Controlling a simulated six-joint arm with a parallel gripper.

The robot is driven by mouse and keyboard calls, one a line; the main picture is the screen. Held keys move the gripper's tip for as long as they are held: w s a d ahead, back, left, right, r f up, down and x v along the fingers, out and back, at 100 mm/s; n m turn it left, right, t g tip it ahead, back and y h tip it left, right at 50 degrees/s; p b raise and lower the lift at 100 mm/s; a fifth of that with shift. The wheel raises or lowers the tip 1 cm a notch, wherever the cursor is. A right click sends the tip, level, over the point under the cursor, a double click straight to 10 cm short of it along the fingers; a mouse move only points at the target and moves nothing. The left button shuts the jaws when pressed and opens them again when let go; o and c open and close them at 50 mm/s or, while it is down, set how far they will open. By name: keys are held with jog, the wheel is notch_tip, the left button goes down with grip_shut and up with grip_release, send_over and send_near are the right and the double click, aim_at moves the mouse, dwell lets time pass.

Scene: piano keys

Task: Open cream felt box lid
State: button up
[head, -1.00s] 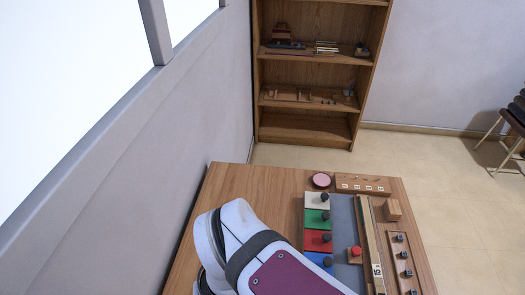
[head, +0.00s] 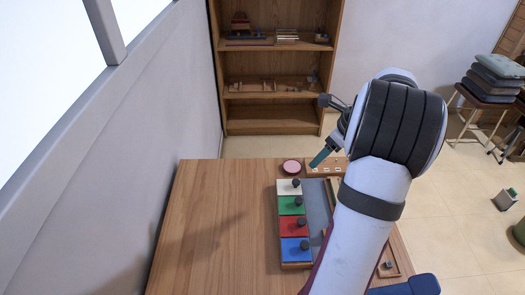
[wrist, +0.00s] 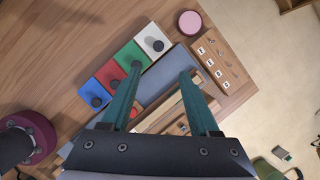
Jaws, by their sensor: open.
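The cream lid (head: 288,187) with a dark round knob is the far one in a row of coloured lids on the table. In the wrist view the cream lid (wrist: 150,38) lies beyond my fingertips. It looks flat and closed on its box. My gripper (head: 321,157) is raised to the right of the cream lid, with teal fingers pointing down. In the wrist view my gripper (wrist: 161,70) is open and empty, its fingers apart over the grey strip. The green lid (head: 291,205), red lid (head: 293,227) and blue lid (head: 295,250) also look closed.
A pink round disc (head: 291,167) sits just behind the cream lid. A wooden block with small white labels (wrist: 216,60) is to the right. A grey strip (wrist: 165,76) borders the lids. The left part of the table (head: 215,220) is clear.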

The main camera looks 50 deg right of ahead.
aim_at(296, 182)
jog(key=x, duration=1.5)
jog(key=shift+a, duration=0.1)
grip_shut()
dwell(0.6)
